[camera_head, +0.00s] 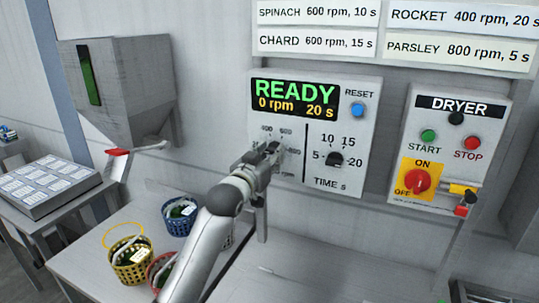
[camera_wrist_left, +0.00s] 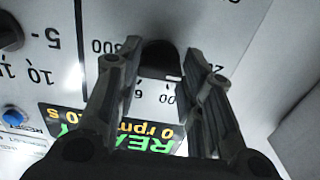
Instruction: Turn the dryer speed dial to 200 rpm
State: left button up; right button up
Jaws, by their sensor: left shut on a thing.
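The dryer speed dial is a black knob (camera_wrist_left: 160,58) on the grey control panel (camera_head: 362,170). In the left wrist view, upside down, it sits between the two fingers of my left gripper (camera_wrist_left: 158,50), which is shut on it. Part of an 800 label shows to one side; other scale numbers are partly hidden by the fingers. A small pale mark shows at the knob's edge, but I cannot tell the exact setting. In the head view my left gripper (camera_head: 266,158) covers most of the dial. The display (camera_head: 294,98) reads READY, 0 rpm, 20 s. My right gripper is not in view.
The time dial (camera_head: 335,159) and blue reset button (camera_head: 357,110) are right of the speed dial. Farther right is the dryer box (camera_head: 489,130) with start, stop and a red switch. Several baskets, one a blue basket (camera_head: 180,215), stand on the counter below.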

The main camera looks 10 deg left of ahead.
pick_arm(q)
jog(key=o, duration=1)
jog(key=s, duration=0.4)
jog(key=s+a, duration=0.1)
jog(key=s, duration=0.3)
jog(key=s+a, duration=0.1)
jog(key=s, duration=0.2)
jog(key=shift+s+a, duration=0.15)
jog(key=shift+s, duration=0.25)
jog(key=shift+f, duration=0.15)
